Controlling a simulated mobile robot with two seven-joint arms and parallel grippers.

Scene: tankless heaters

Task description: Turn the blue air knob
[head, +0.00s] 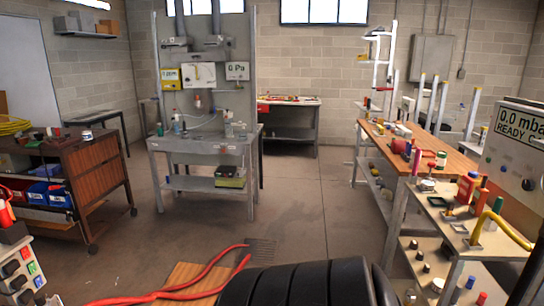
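I cannot single out a blue air knob for certain in the head view. A small blue button or knob (39,281) is on the control box (20,275) at the bottom left, beside green and red ones and black knobs. Any markings on these are too small to read. Neither of my grippers is in view.
A workbench with gauges (205,146) stands at the back centre. A brown cart (100,180) is at the left, a wooden-topped bench (440,150) at the right. A red hose (215,270) and black ribbed object (300,285) lie in front. The middle floor is clear.

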